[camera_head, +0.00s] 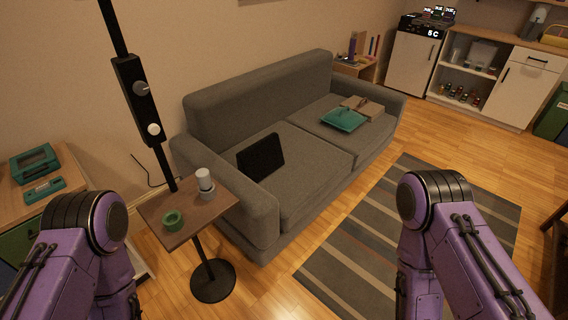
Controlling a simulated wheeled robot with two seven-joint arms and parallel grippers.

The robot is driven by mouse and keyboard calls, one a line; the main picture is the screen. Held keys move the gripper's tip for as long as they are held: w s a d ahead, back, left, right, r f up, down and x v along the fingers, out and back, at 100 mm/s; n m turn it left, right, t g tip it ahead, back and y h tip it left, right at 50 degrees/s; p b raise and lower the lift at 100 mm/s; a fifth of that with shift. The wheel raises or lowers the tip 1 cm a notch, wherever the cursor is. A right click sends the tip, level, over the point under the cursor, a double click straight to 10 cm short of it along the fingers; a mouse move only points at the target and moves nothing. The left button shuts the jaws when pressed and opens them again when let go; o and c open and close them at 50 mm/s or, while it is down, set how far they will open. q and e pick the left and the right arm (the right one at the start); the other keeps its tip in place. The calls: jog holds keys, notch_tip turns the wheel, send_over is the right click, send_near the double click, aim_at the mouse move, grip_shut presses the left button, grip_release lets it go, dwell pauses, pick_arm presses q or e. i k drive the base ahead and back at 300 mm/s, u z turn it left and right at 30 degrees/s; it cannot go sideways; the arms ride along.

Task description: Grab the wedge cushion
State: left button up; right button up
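A dark, wedge-like block (260,156) sits on the left seat of the grey sofa (255,98), near the left armrest. It looks like the wedge cushion, though its dark faces make its full shape hard to tell. A flat teal item (343,118) lies on the right seat. My purple arms show at the lower left and lower right of the head view, well in front of the sofa. Neither arm touches the sofa or the dark block. Both grippers are out of view.
A small side table (215,203) with a green ring (173,220) and a white-topped cylinder (204,184) stands before the left armrest. A black floor pole (139,92) rises behind it. A tan box (362,107) lies beside the teal item. The striped rug (365,240) is clear.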

aim_at(258, 161)
jog(key=z, duration=1.4)
jog(key=i, duration=1.85)
jog(key=u, duration=2.05)
